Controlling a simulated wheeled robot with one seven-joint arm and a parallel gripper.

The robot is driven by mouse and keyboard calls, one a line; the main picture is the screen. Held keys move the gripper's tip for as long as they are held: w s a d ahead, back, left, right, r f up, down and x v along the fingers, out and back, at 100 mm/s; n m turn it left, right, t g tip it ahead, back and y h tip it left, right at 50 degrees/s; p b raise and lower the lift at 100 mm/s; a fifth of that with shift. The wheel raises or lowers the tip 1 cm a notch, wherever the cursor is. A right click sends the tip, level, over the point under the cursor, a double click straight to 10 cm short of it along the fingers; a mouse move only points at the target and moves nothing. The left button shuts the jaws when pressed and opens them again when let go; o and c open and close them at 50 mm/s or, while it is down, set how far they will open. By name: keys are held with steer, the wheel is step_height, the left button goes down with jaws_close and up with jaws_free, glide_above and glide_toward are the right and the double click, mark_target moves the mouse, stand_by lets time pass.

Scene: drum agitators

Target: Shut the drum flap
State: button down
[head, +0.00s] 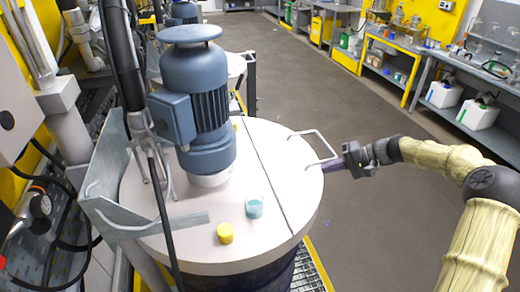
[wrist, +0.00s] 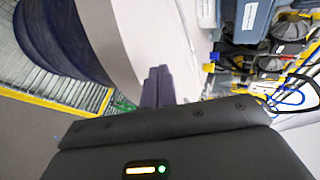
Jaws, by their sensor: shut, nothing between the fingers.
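The drum has a pale round lid (head: 180,240) split by a dark straight seam. The flap (head: 293,185) is the part to the right of the seam, and it looks level with the rest of the lid. A metal loop handle (head: 318,134) stands on the flap. My gripper (head: 327,168) is at the flap's right edge, just below the handle. Its purple fingers (wrist: 158,88) are together in the wrist view, in front of the pale lid (wrist: 130,40). I cannot tell whether they touch the flap. The gripper is shut and empty.
A blue motor (head: 197,95) stands on the lid's fixed part. A yellow cap (head: 225,233) and a small blue-green cup (head: 254,207) sit left of the seam. A grey bracket (head: 105,185) stands at the left. Open floor (head: 375,225) lies to the right, with workbenches beyond.

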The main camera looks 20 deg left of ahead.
mark_target(321, 178)
steer(key=shift+w+d+f+b, duration=0.15)
steer(key=shift+f+b, duration=0.1)
steer(key=shift+f, duration=0.3)
steer(key=shift+w+d+f+b, duration=0.1)
steer(key=shift+f+b, duration=0.1)
steer(key=shift+f, duration=0.3)
steer(key=shift+s+a+f, duration=0.1)
steer(key=shift+a+f, duration=0.05)
steer(key=shift+f, duration=0.1)
steer(key=shift+s+f, duration=0.1)
steer(key=shift+f, duration=0.1)
steer(key=shift+d+f, duration=0.15)
steer(key=shift+d, duration=0.05)
steer(key=shift+s, duration=0.1)
step_height(321, 178, up, 5)
steer(key=p, duration=0.2)
steer(key=f+b+v, duration=0.1)
steer(key=b+v, duration=0.2)
steer(key=v, duration=0.6)
steer(key=shift+w+d, duration=0.35)
steer(key=shift+d, duration=0.05)
steer(key=shift+r, duration=0.1)
